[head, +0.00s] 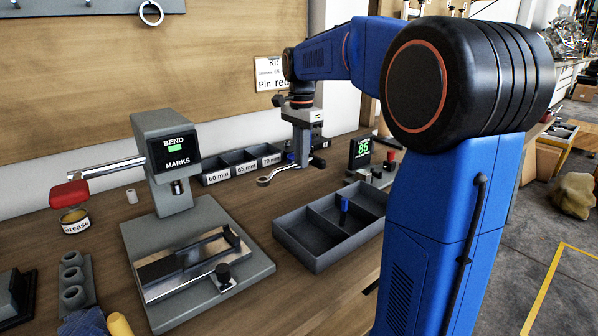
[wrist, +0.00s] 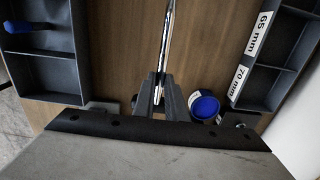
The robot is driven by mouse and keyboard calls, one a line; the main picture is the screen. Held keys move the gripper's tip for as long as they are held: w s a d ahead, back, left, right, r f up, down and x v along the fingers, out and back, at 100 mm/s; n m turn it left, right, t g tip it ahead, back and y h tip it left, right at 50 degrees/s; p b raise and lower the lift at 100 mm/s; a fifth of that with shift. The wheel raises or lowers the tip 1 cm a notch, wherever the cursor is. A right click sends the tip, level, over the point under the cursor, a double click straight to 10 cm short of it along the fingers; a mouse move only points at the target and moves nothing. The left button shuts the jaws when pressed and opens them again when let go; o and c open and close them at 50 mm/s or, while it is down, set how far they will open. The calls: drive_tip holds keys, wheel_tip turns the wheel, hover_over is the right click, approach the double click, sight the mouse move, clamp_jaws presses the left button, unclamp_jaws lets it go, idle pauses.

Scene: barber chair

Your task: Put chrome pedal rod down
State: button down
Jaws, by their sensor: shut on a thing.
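The chrome pedal rod (wrist: 167,35) is a thin shiny bar. My gripper (wrist: 158,92) is shut on it in the wrist view, and the rod runs from between the fingers to the top edge. In the head view my gripper (head: 303,158) points down over the bench, between the labelled bins and the grey divided tray. There the rod (head: 277,172) sticks out to the left and ends in a ring. It is low over the wood; I cannot tell whether it touches. Its far end is cut off in the wrist view.
The divided tray (head: 303,254) holds a blue piece (head: 344,203). A bending press (head: 165,135) with a red handle (head: 69,195) stands left, beside a grease tin (head: 75,221). A blue-topped can (wrist: 204,106) is close to my fingers.

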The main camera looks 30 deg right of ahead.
drive_tip(key=shift+f, duration=2.25)
drive_tip(key=shift+f, duration=0.1)
drive_tip(key=c, duration=1.8)
unclamp_jaws()
wheel_tip(320, 180, up, 12)
drive_tip(key=shift+r, duration=0.15)
